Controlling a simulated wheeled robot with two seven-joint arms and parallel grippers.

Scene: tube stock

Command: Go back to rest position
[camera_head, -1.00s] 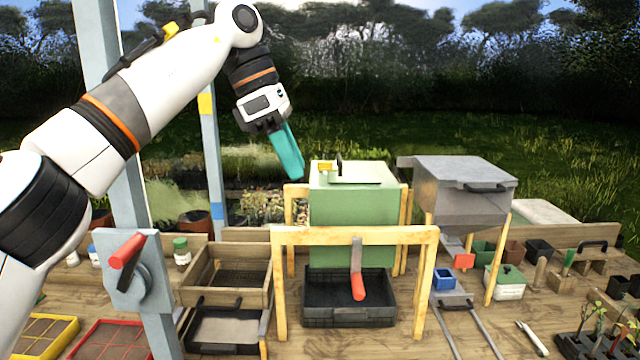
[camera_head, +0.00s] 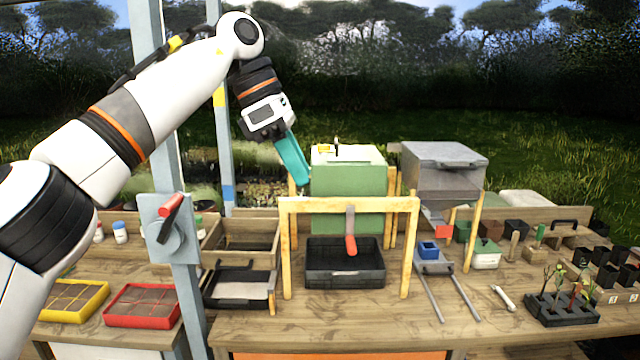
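My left arm comes in from the left and reaches up across the view. Its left gripper (camera_head: 293,160) points down and right, in the air just left of the green box. Its teal fingers show from the side and overlap, so I cannot tell whether they are open or shut. Nothing is visible hanging from them. My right gripper is not in view.
A green box (camera_head: 348,180) stands behind a wooden frame (camera_head: 350,204) with a black tray (camera_head: 345,275) below. A grey hopper (camera_head: 445,165) stands right. A post with a red-handled lever (camera_head: 170,208) stands left. Seed trays (camera_head: 143,306) and seedlings (camera_head: 562,305) sit on the bench.

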